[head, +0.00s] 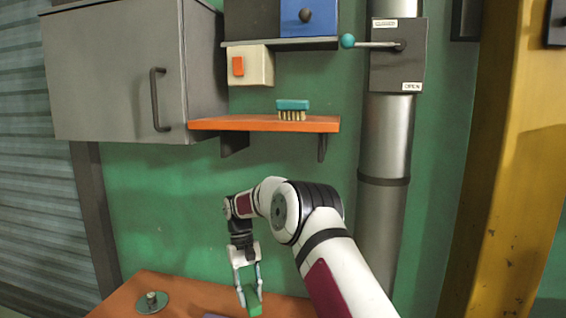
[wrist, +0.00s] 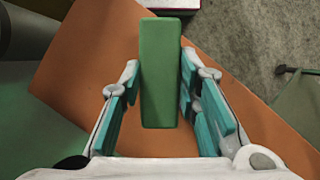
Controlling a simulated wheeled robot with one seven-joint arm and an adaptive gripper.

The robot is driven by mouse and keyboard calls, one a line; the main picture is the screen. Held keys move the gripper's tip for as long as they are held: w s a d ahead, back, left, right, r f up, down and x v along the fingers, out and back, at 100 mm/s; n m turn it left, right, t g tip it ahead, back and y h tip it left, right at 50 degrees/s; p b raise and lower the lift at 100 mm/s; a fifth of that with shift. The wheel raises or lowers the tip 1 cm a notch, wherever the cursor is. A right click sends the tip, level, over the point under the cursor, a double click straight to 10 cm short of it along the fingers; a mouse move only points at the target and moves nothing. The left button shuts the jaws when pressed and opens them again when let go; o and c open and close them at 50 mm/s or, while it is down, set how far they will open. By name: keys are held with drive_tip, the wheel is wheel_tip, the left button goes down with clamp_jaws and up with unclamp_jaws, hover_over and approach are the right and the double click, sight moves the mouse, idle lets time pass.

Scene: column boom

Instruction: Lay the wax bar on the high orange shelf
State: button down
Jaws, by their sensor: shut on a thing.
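My gripper (head: 249,280) is low over the orange table, pointing down, with its fingers shut on a green bar (head: 253,301), which I take as the wax bar. In the wrist view the bar (wrist: 160,80) lies lengthwise between the teal finger pads of my gripper (wrist: 161,95). The high orange shelf (head: 225,123) is on the green wall, above and beyond my gripper. A brush (head: 292,106) with a teal back and pale bristles stands on the right half of the shelf; the left half is bare.
A grey cabinet (head: 115,75) with a handle adjoins the shelf's left end. A box with an orange switch (head: 250,66) and an upper ledge (head: 280,42) hang above it. A metal pipe (head: 385,140) with a lever stands right. A round knobbed plate (head: 152,302) sits on the table (head: 185,290).

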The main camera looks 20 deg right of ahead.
drive_tip(key=shift+w+f, duration=0.1)
drive_tip(key=shift+f, duration=0.25)
drive_tip(key=shift+r, duration=0.1)
